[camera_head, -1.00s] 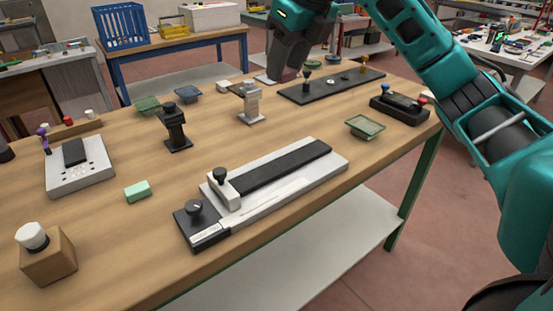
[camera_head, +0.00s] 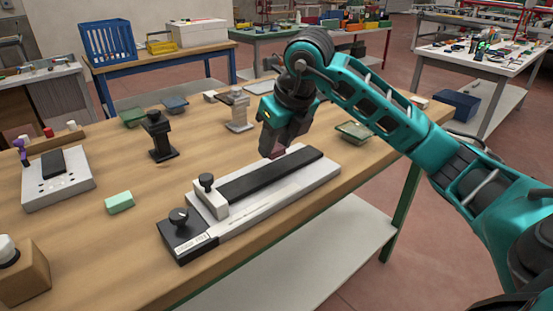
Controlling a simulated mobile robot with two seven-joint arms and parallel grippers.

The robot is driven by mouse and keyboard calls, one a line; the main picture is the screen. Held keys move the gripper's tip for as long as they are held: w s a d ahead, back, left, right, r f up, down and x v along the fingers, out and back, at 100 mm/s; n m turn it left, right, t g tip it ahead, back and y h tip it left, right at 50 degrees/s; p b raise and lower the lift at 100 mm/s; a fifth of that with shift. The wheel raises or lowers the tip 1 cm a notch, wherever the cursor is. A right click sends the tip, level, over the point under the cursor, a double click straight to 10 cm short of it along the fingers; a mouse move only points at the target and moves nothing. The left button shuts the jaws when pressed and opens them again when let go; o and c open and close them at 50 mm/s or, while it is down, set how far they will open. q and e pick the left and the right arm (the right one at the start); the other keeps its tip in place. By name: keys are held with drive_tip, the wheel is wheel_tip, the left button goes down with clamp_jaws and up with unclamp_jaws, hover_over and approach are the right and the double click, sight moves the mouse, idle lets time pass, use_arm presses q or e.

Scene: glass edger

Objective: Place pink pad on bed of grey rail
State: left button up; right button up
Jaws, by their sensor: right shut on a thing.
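The grey rail (camera_head: 318,180) lies at the front of the wooden table, with a long black strip (camera_head: 270,178) along its top, a white clamp block with a black knob and a black end block. My right gripper (camera_head: 273,148) points down at the rail's far edge, just behind the black strip. It is shut on the pink pad (camera_head: 279,153), of which only a small dark pink part shows between and below the fingers. I cannot tell whether the pad touches the rail. My left gripper is not in view.
A mint green block (camera_head: 119,202) lies left of the rail. A black post stand (camera_head: 160,140) and a grey post stand (camera_head: 238,112) stand behind. Bare wood lies between the green block and the rail.

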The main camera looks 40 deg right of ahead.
sight(279, 150)
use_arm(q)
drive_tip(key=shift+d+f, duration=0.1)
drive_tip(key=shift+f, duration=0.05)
use_arm(e)
drive_tip(key=shift+f, duration=1.85)
use_arm(q)
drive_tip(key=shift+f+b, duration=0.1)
drive_tip(key=shift+b, duration=0.25)
use_arm(e)
drive_tip(key=shift+f, duration=0.2)
drive_tip(key=o, duration=1)
drive_tip(key=shift+r, duration=0.1)
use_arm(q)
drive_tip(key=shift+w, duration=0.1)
use_arm(e)
drive_tip(key=shift+r, duration=0.25)
use_arm(q)
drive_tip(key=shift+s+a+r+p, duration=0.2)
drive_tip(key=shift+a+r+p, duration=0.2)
drive_tip(key=shift+p, duration=0.45)
use_arm(e)
drive_tip(key=v, duration=1.1)
drive_tip(key=shift+s+r, duration=0.15)
drive_tip(key=shift+r, duration=0.25)
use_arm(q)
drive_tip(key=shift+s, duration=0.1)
